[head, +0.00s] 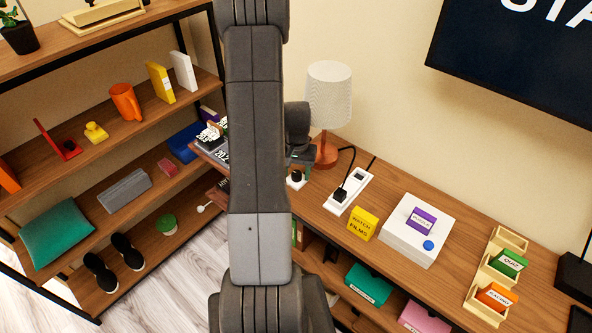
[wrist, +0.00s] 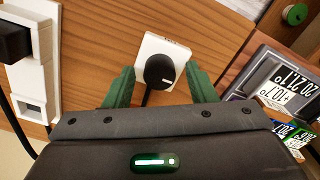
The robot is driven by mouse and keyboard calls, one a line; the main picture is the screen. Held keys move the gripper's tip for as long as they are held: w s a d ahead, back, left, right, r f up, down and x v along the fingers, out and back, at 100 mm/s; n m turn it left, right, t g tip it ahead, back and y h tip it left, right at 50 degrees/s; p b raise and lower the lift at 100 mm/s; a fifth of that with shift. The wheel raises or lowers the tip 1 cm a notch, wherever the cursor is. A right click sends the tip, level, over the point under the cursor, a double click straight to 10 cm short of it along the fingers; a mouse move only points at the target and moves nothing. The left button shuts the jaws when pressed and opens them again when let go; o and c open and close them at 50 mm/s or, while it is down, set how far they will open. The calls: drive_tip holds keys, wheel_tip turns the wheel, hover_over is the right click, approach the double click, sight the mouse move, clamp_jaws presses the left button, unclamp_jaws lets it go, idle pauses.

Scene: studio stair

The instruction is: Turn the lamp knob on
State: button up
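The black round knob (wrist: 160,71) sits on a small white square plate (wrist: 150,45) on the wooden top; a dark cord shows just below it. In the head view the knob (head: 296,176) is beside the lamp's foot. The lamp has a white textured shade (head: 329,95) and a reddish-brown base (head: 325,153); I see no clear glow. My gripper (wrist: 160,84) is open, its green fingers apart on the left and right of the knob. I cannot tell whether they touch it. In the head view my gripper (head: 301,157) is partly hidden behind my arm.
A white power strip (head: 349,191) with a black plug lies right of the knob. A yellow box (head: 362,224), a white box (head: 416,232) and a wooden tray (head: 473,305) stand further right. Number cards (wrist: 283,90) lie close by. A shelf unit (head: 110,128) fills the left.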

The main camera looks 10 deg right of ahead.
drive_tip(key=c, duration=0.8)
drive_tip(key=shift+c, duration=0.2)
drive_tip(key=shift+n+b, duration=0.3)
drive_tip(key=n+b, duration=0.2)
drive_tip(key=shift+f+n, duration=0.15)
drive_tip(key=shift+n, duration=0.25)
drive_tip(key=n+b, duration=0.2)
drive_tip(key=n, duration=0.3)
drive_tip(key=shift+b, duration=0.35)
drive_tip(key=n+b, duration=0.1)
drive_tip(key=n, duration=0.4)
drive_tip(key=shift+b, duration=0.3)
drive_tip(key=shift+w+r+n+b, duration=0.15)
drive_tip(key=shift+n+b, duration=0.35)
drive_tip(key=shift+n, duration=1.7)
drive_tip(key=shift+d+r, duration=0.1)
